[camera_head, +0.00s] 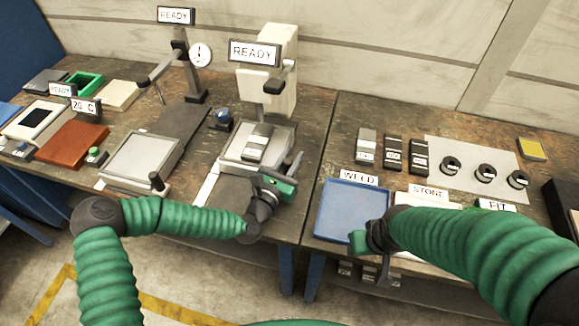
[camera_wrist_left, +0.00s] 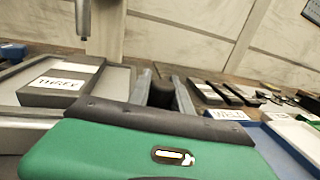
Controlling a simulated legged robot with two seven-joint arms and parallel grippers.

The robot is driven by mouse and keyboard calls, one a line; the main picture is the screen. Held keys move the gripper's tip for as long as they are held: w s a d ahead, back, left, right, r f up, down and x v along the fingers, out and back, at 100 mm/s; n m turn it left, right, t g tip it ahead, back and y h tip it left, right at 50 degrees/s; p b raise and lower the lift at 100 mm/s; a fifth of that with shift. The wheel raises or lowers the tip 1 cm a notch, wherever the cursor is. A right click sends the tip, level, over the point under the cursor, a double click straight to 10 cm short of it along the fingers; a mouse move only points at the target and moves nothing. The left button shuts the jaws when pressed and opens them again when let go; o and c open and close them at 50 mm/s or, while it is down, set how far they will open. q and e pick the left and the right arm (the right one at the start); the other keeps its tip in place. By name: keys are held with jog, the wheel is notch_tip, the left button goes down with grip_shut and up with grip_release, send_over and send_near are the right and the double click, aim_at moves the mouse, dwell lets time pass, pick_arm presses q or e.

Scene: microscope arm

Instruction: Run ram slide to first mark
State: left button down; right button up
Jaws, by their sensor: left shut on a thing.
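My left gripper (camera_head: 292,164) is at the right front side of the station. In the left wrist view its fingers (camera_wrist_left: 162,88) are on either side of a black knob (camera_wrist_left: 161,95) and shut on it. My right gripper (camera_head: 368,262) hangs low by the blue tray; its jaw gap is unclear. No slide mark is readable.
A blue WELD tray (camera_head: 352,207) and a STONE tray (camera_head: 428,198) lie on the right bench. Several blocks and black rings (camera_head: 485,173) stand behind them. A second station (camera_head: 140,158) with a dial gauge (camera_head: 200,54) is to the left.

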pick_arm(q)
jog(key=shift+s+f, duration=0.1)
jog(key=shift+f, duration=0.05)
jog(key=c, duration=1.2)
grip_release()
jog(key=shift+o, duration=0.2)
jog(key=v, duration=1.6)
jog(key=shift+s+a, duration=0.25)
pick_arm(e)
jog(key=shift+f, duration=0.3)
